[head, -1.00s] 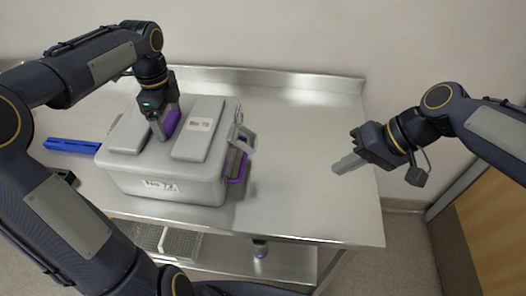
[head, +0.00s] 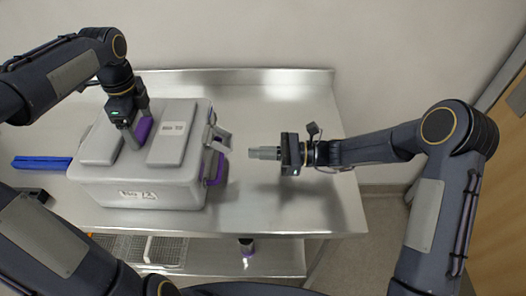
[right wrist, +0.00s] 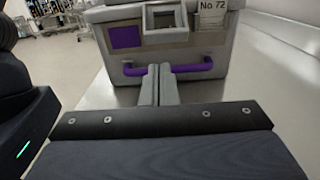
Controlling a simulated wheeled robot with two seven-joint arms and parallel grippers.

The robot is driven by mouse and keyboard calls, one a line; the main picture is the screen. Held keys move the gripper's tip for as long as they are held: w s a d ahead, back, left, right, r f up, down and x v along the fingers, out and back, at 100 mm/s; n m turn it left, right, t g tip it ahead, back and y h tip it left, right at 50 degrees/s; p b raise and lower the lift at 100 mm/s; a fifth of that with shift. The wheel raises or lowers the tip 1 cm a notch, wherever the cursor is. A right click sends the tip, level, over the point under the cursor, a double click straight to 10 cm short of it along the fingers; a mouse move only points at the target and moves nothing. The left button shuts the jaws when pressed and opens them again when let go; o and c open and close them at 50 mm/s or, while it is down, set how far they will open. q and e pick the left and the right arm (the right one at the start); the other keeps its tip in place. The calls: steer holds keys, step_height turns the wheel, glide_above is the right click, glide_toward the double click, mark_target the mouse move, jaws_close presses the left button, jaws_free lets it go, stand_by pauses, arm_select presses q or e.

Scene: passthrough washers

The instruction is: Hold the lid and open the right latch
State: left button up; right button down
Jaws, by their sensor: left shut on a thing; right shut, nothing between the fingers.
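A grey box (head: 140,193) with a grey lid (head: 172,143) sits on the metal table. My left gripper (head: 135,138) is shut on the purple lid handle (head: 145,128) between two raised lid panels. The right latch (head: 219,134), a grey frame, juts out from the box's right side above a purple side handle (head: 216,168). My right gripper (head: 256,153) is shut and empty, pointing left at that side, a short gap away. In the right wrist view, my shut fingers (right wrist: 161,72) overlap the side handle (right wrist: 200,68) below the latch (right wrist: 165,20).
The steel table (head: 290,210) is clear right of the box and has a raised back edge. A blue bar (head: 40,162) lies left of the box. A lower shelf holds wire baskets (head: 165,250) and a small purple-based item (head: 246,246).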

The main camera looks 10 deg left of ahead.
steer(key=a, duration=0.6)
steer(key=shift+s+a, duration=0.15)
steer(key=shift+s, duration=0.2)
steer(key=shift+d+r+h, duration=0.2)
steer(key=shift+r+h, duration=0.15)
steer(key=shift+h, duration=0.15)
steer(key=shift+w+d+r+h, duration=0.1)
steer(key=shift+d+r+h, duration=0.15)
steer(key=shift+r+h, duration=0.45)
steer(key=shift+d+r+h, duration=0.3)
steer(key=shift+r+h, duration=0.2)
steer(key=shift+r, duration=0.35)
steer(key=shift+w+d+r+h, duration=0.1)
steer(key=shift+d+r+h, duration=0.15)
steer(key=shift+r+h, duration=0.45)
steer(key=shift+r, duration=0.25)
steer(key=d+r, duration=0.6)
steer(key=r, duration=0.3)
steer(key=shift+w+r, duration=0.15)
steer(key=shift+w, duration=0.1)
